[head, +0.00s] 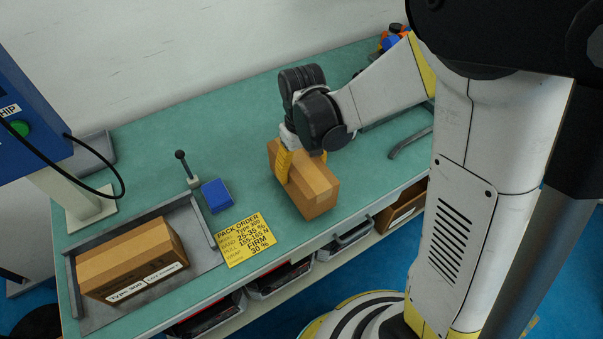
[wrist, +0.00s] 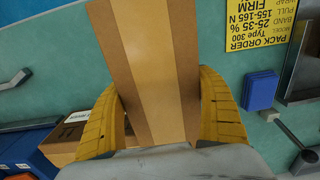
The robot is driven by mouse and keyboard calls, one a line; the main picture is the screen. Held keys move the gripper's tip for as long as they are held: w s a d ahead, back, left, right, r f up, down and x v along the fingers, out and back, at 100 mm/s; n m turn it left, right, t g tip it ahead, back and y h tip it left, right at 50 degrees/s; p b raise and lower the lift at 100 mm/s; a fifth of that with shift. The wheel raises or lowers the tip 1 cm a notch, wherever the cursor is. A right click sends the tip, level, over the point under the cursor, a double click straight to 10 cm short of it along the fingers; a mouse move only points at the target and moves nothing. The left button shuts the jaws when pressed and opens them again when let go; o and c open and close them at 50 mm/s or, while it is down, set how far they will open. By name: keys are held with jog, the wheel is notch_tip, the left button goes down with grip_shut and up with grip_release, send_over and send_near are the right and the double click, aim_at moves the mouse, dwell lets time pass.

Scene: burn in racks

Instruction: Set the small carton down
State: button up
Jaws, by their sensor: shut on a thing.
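A small brown carton (head: 312,188) with a lighter tape band is between the yellow fingers of my gripper (head: 298,168), over the right half of the green bench near its front edge. In the wrist view the carton (wrist: 155,65) runs up the middle, with one curved finger against each side. My gripper is shut on it. Its underside is hidden, so I cannot tell whether it touches the bench top (head: 150,150).
A larger labelled carton (head: 130,255) sits in a grey tray (head: 205,262) at the left. A yellow pack-order card (head: 245,240), a blue block (head: 217,195) and a lever (head: 186,168) lie between. Bins (head: 280,280) and another carton (head: 402,208) are on the shelf below.

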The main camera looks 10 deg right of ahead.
jog(key=shift+f, duration=0.8)
jog(key=shift+f+b, duration=0.2)
jog(key=shift+b, duration=0.1)
jog(key=o, duration=1.4)
jog(key=shift+r, duration=0.15)
